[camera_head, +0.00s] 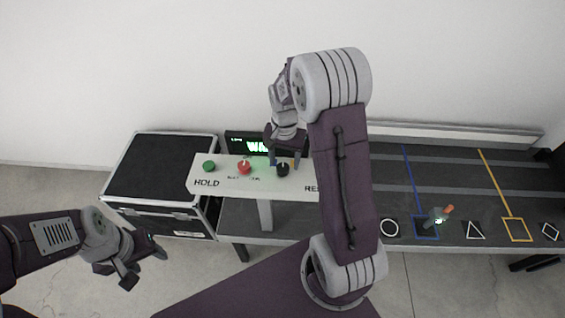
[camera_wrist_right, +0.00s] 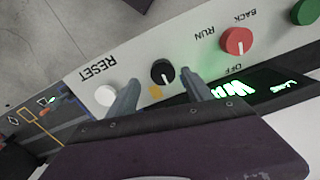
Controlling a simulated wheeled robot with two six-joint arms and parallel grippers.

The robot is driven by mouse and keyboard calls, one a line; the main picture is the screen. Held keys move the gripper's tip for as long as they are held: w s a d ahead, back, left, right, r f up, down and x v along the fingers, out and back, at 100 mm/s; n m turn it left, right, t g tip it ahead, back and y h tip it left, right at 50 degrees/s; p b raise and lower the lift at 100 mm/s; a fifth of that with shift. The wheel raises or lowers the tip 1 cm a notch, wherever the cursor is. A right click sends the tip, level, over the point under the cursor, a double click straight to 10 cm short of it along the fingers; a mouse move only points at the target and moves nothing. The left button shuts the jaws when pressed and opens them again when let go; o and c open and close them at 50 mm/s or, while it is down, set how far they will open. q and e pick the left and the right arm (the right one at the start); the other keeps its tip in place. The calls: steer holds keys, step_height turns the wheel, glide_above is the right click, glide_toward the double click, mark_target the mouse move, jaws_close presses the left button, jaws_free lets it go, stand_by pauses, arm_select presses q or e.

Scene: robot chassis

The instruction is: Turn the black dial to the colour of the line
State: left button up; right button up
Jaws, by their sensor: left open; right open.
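The black dial (camera_head: 283,169) is on the white control panel (camera_head: 228,186). In the right wrist view the black dial (camera_wrist_right: 162,71) carries a white pointer mark, with a yellow patch (camera_wrist_right: 155,91) beside it. My right gripper (camera_head: 285,153) is open above the dial; in its wrist view the two fingers (camera_wrist_right: 160,79) stand on either side of the dial, apart from it as far as I can tell. A blue line (camera_head: 408,165) and a yellow line (camera_head: 490,172) run along the dark table. My left gripper (camera_head: 146,268) is open and empty at the lower left.
A green button (camera_head: 208,166) and a red dial (camera_head: 244,167) sit left of the black dial. A white button (camera_wrist_right: 106,95) is near RESET. A lit display (camera_head: 236,144) stands behind the panel. A black case (camera_head: 162,170) is at left. An orange cylinder (camera_head: 448,210) is near the blue square.

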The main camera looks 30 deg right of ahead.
mark_target(283, 167)
steer(key=shift+w+a+f, duration=0.15)
steer(key=shift+a+f, duration=0.05)
steer(key=shift+f, duration=0.45)
steer(key=shift+w+a+f, duration=0.15)
steer(key=shift+f, duration=0.7)
steer(key=shift+s+d, duration=0.2)
steer(key=shift+d, duration=0.05)
steer(key=shift+s, duration=0.1)
steer(key=shift+c, duration=0.6)
steer(key=shift+a, duration=0.15)
jaws_close()
arm_select(q)
steer(key=shift+w+a+r, duration=0.15)
steer(key=shift+r, duration=0.15)
